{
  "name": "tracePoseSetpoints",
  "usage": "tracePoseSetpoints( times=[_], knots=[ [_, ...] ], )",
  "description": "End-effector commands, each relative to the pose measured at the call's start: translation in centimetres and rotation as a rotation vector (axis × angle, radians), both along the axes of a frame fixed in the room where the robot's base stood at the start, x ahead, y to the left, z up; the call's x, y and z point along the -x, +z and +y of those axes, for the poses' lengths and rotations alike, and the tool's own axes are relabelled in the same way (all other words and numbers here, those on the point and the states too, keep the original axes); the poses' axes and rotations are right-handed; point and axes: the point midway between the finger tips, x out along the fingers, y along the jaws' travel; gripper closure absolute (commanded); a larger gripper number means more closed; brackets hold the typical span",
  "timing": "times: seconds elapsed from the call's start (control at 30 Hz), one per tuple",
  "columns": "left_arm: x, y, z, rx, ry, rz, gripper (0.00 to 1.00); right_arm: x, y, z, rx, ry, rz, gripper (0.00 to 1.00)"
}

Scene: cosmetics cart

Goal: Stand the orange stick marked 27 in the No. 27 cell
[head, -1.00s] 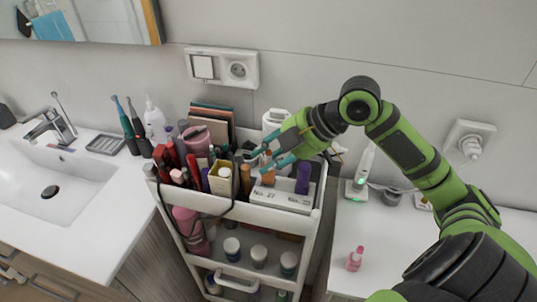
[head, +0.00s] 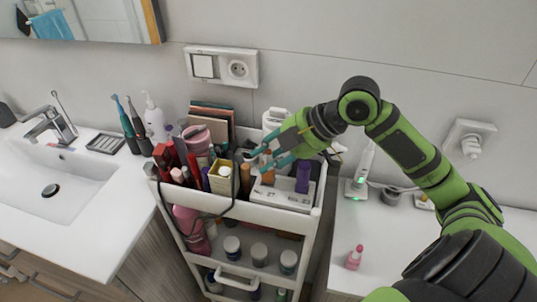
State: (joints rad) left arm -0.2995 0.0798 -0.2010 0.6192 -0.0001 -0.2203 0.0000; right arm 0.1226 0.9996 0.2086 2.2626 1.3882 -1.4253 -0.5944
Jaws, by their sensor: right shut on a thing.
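The white holder (head: 290,203) with numbered labels on its front sits on the cart's top tray at the right. The label reading 27 is on its left part. An orange stick (head: 268,178) stands upright at the holder's left cell, just below my right gripper (head: 264,161). The right gripper is shut on this stick near its top. I cannot read a number on it or see how deep its base sits. A purple stick (head: 303,178) stands in the holder to the right. My left gripper is not in view.
The white cart (head: 235,208) has a crowded top tray. A yellow box (head: 221,179) and another orange-brown item (head: 245,180) stand left of the holder. A pink bottle (head: 354,257) stands on the right counter. The sink (head: 55,183) is at the left.

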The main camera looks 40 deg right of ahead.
Motion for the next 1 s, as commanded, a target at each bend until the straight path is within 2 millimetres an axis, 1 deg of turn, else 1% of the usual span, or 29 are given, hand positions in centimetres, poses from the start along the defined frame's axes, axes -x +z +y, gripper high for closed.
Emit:
tracePoseSetpoints(
  times=[1.0],
  knots=[
    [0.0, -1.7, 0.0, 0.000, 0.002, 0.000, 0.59, 0.0, -2.6, 0.0, 0.000, 0.000, 0.000, 1.00]
  ],
)
